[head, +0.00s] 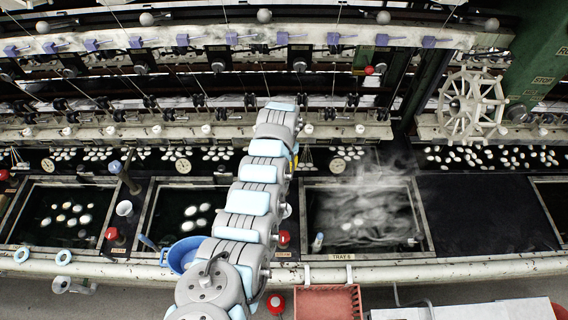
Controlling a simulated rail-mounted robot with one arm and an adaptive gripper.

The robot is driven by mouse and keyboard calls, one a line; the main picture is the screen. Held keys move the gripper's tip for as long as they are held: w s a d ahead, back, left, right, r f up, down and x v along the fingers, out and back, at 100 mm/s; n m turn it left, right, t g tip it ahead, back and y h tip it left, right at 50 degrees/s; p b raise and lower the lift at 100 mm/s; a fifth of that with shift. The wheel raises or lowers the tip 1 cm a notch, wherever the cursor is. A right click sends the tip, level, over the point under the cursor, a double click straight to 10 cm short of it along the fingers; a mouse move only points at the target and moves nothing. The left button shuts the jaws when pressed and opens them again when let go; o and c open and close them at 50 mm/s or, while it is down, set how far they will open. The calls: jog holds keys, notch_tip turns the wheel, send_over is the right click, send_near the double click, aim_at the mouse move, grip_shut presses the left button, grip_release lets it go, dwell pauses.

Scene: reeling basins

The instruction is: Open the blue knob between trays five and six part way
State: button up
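Tray six (425,215), with "TRAY 6" on its front rim, is a dark basin with steam over it, right of my arm. The basin to its left (150,215), which I take as tray five, holds several white cocoons. The strip between them is mostly covered by my arm. A red knob (284,238) shows there, but I make out no blue knob on it. A similar strip farther left has an upright post with a blue top (115,167). My gripper is not visible; the arm's far end bends down out of sight near the back of the strip.
A blue bowl (184,254) sits at the front rim, left of my arm. A red basket (328,302) hangs below the rim. A spoked handwheel (470,105) stands at the back right.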

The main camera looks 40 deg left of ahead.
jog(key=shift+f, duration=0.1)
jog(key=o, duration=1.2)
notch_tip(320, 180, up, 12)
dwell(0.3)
